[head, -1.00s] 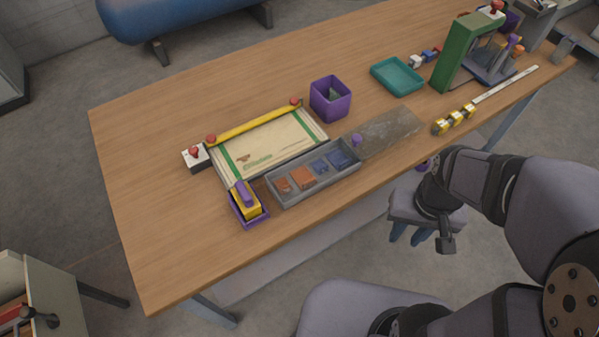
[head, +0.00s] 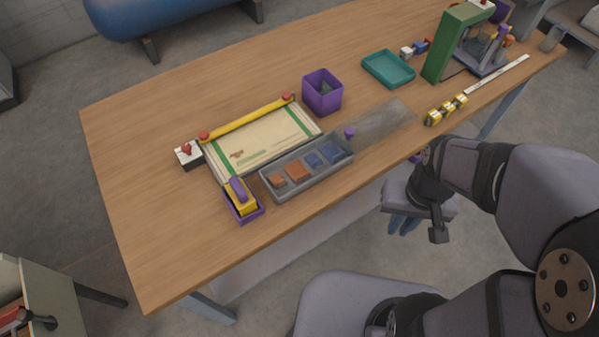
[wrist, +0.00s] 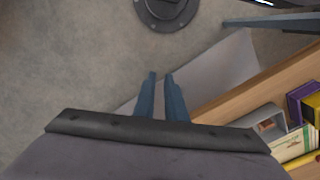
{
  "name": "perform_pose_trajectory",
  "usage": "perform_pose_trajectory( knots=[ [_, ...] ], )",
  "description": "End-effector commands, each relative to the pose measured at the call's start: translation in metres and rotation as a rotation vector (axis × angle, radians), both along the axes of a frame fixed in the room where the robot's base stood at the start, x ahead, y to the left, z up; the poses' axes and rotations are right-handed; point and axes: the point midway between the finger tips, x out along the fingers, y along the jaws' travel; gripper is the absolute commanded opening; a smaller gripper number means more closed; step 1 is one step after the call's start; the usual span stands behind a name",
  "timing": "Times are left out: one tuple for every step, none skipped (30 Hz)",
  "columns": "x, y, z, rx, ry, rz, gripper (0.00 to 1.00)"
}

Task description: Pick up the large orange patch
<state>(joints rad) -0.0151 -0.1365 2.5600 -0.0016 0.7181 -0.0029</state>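The large orange patch (head: 298,172) lies in a compartment of the long grey tray (head: 315,178) near the table's front edge in the head view. A smaller orange patch (head: 276,181) is in the compartment to its left, and blue patches (head: 327,155) are in those to its right. My gripper (head: 403,228) hangs beyond the table's front edge, to the right of the tray and well apart from it. Its two blue fingers also show in the wrist view (wrist: 161,76), apart with nothing between them. The large patch cannot be made out in the wrist view.
A clear sheet with a purple knob (head: 350,132) extends from the tray's right end. A sack (head: 260,142) under a yellow bar (head: 245,118) lies behind the tray. A purple holder (head: 243,208) stands at its left, a purple bin (head: 322,92) behind. The table's left part is clear.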

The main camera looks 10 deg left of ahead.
Motion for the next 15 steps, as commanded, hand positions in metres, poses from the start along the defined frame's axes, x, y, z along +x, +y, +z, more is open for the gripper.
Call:
perform_pose_trajectory(
  knots=[
    [0.0, 0.004, 0.003, 0.0, 0.002, 0.02, 0.11],
    [-0.001, 0.008, 0.004, 0.0, 0.003, 0.036, 0.11],
    [-0.003, 0.013, 0.004, 0.0, 0.014, 0.061, 0.11],
    [-0.005, 0.018, 0.004, -0.002, 0.026, 0.085, 0.11],
    [-0.008, 0.023, 0.004, -0.003, 0.039, 0.11, 0.11],
    [-0.013, 0.031, 0.002, -0.005, 0.063, 0.149, 0.11],
    [-0.018, 0.037, 0.0, -0.009, 0.085, 0.181, 0.11],
    [-0.022, 0.043, -0.001, -0.013, 0.104, 0.215, 0.11],
    [-0.024, 0.052, -0.002, -0.018, 0.126, 0.261, 0.11],
    [-0.025, 0.06, -0.002, -0.023, 0.139, 0.297, 0.11],
    [-0.023, 0.068, -0.002, -0.027, 0.148, 0.333, 0.11],
    [-0.019, 0.081, -0.002, -0.032, 0.155, 0.381, 0.11],
    [-0.016, 0.091, -0.002, -0.036, 0.158, 0.415, 0.11],
    [-0.011, 0.101, -0.002, -0.039, 0.159, 0.449, 0.11],
    [-0.005, 0.116, -0.002, -0.042, 0.158, 0.49, 0.11]
  ],
)
